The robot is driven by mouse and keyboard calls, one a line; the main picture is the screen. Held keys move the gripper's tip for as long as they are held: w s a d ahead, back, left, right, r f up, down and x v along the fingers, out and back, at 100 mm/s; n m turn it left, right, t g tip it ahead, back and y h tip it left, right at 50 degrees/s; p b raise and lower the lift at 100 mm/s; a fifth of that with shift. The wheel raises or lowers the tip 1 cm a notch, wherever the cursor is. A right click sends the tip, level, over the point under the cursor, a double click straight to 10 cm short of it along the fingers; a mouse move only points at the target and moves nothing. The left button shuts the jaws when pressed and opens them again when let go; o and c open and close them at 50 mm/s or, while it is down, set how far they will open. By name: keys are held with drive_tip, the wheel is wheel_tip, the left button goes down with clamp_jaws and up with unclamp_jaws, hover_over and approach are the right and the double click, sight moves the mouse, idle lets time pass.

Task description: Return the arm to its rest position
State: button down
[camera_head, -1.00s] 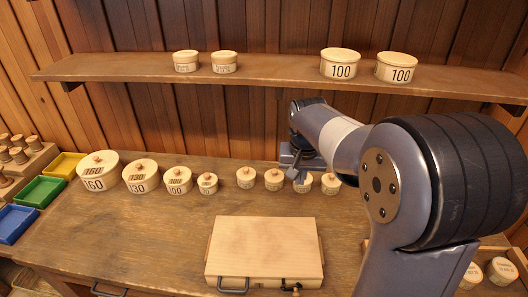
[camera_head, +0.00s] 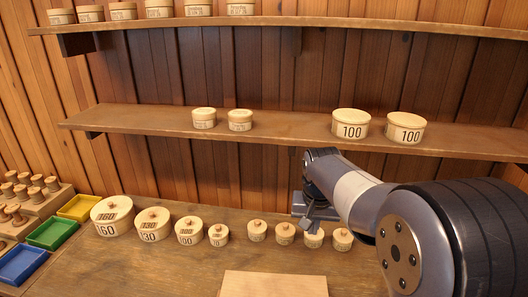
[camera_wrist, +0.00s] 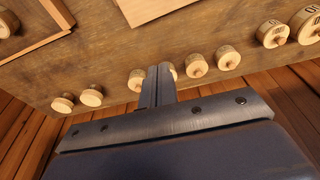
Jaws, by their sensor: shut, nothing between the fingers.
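My arm reaches in from the right in the head view. My gripper (camera_head: 314,222) is over the back of the workbench (camera_head: 190,262), close to the row of small lidded tins. In the wrist view my gripper (camera_wrist: 158,72) has its two fingers together with nothing between them. The small tins (camera_head: 285,233) stand beside and partly behind the fingers. I cannot tell from these views whether the fingers touch any of them.
Larger numbered tins (camera_head: 112,216) stand at the left of the row. A pale wooden case (camera_head: 274,285) lies in front. A lower shelf (camera_head: 280,127) carries round boxes (camera_head: 350,124). Yellow, green and blue trays (camera_head: 52,232) and spools (camera_head: 25,180) are at the left.

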wheel_tip(320, 180, down, 8)
drive_tip(key=b, duration=0.6)
drive_tip(key=shift+r, duration=0.2)
drive_tip(key=shift+r, duration=0.1)
wheel_tip(320, 180, up, 8)
drive_tip(key=p, duration=0.7)
wheel_tip(320, 180, down, 8)
drive_tip(key=f+b, duration=0.1)
drive_tip(key=b, duration=0.6)
drive_tip(key=w+d+p, duration=0.1)
drive_tip(key=w+p, duration=0.2)
drive_tip(key=w, duration=0.6)
drive_tip(key=shift+w+r, duration=0.25)
drive_tip(key=shift+r, duration=0.2)
drive_tip(key=shift+a, duration=0.1)
